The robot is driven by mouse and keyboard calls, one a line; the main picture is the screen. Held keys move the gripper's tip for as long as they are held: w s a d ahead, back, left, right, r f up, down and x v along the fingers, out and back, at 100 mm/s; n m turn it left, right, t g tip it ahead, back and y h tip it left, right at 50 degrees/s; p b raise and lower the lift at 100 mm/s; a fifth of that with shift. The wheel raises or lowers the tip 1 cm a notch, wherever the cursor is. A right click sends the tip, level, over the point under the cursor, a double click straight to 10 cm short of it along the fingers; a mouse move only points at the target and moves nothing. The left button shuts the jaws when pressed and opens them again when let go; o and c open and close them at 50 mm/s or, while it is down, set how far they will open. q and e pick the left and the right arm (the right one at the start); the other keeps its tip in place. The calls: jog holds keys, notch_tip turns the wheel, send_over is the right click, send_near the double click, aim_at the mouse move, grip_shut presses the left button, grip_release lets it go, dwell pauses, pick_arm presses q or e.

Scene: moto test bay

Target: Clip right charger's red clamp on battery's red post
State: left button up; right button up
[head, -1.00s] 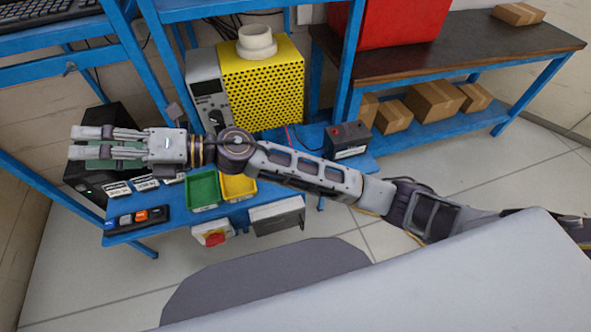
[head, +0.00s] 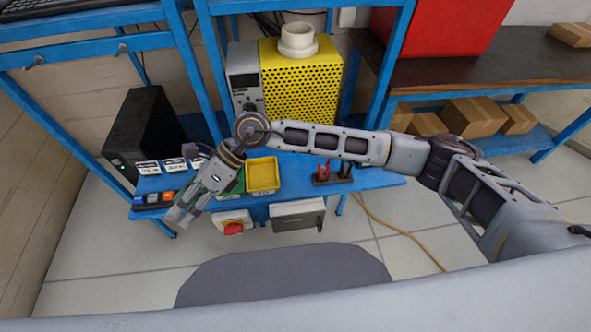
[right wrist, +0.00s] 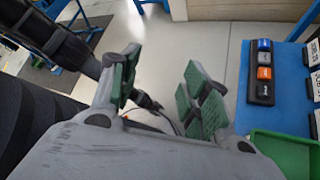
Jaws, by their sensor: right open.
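A red clamp (head: 323,170) and a black clamp (head: 346,171) stand side by side on a dark holder on the blue bench, below my right forearm in the head view. My right gripper (head: 180,217) is open and empty, well left of the clamps, past the bench's front edge. Its green-padded fingers (right wrist: 162,85) show spread in the right wrist view. The battery and its red post are not visible now; my arm crosses that part of the bench. A grey unit with a dial (head: 243,82) stands behind; I cannot tell whether it is the charger. My left gripper is out of view.
A yellow perforated box (head: 303,85) stands at the back. A yellow bin (head: 263,175) and a green bin (head: 232,187) sit at the bench front. A black case (head: 143,130) is at left. Blue uprights frame the bench. Open floor lies in front.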

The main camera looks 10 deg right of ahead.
jog(key=w+d+f+n+t+h, duration=0.1)
jog(key=w+d+f+n+h, duration=0.1)
jog(key=w+d+f+h, duration=0.3)
jog(key=t+h, duration=0.5)
jog(key=h, duration=0.5)
send_near(323, 166)
jog(key=p+x, duration=0.1)
jog(key=x, duration=0.3)
jog(key=shift+d+f, duration=0.15)
jog(key=shift+f, duration=0.2)
jog(key=shift+d+f, duration=0.2)
jog(key=shift+f, duration=0.35)
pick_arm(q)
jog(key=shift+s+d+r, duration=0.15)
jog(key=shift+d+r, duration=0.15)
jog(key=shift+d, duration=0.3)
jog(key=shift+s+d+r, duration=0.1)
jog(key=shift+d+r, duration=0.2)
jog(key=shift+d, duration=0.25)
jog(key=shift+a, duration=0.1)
